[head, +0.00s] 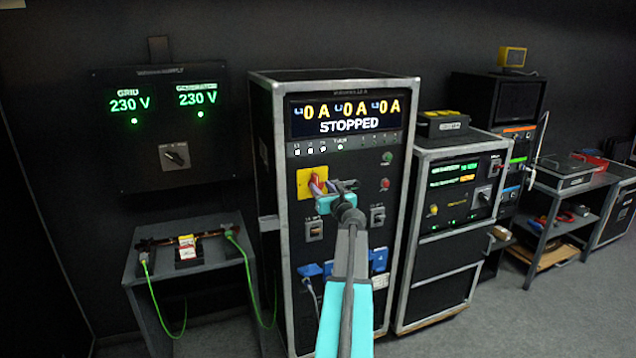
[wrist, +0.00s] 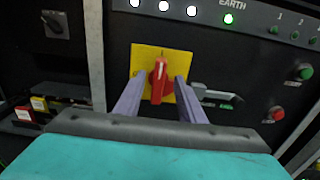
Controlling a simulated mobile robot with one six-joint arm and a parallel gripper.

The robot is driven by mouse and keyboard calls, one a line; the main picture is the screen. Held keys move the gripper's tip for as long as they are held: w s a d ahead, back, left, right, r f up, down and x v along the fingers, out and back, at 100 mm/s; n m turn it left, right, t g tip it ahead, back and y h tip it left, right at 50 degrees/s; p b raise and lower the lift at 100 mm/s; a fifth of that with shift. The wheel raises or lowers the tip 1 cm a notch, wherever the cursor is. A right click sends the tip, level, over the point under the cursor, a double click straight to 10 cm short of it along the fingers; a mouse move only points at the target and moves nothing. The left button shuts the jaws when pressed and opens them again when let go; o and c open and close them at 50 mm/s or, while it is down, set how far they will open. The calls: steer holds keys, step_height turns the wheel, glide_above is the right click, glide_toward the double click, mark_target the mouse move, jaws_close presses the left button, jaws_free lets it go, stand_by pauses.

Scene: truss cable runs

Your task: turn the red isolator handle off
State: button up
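The red isolator handle (wrist: 158,80) sits on a yellow square plate (wrist: 147,56) on the front of the black rack cabinet. In the wrist view the handle points about straight up. My gripper (wrist: 157,88) is open, with one purple finger on each side of the handle. I see gaps between the fingers and the handle, so it is not gripped. In the head view the yellow plate (head: 304,181) shows left of my gripper (head: 318,185), which hides most of the handle there.
The cabinet display (head: 347,117) reads STOPPED with 0 A values. A green button (wrist: 304,72) and a red button (wrist: 278,113) sit right of the handle. Blue sockets (head: 379,259) are below. A grey table (head: 133,270) with green cables stands at left.

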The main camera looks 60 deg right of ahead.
mark_target(317, 182)
steer(key=shift+p+x, duration=0.6)
steer(key=shift+x, duration=1.6)
steer(key=shift+s, duration=0.1)
jaws_close()
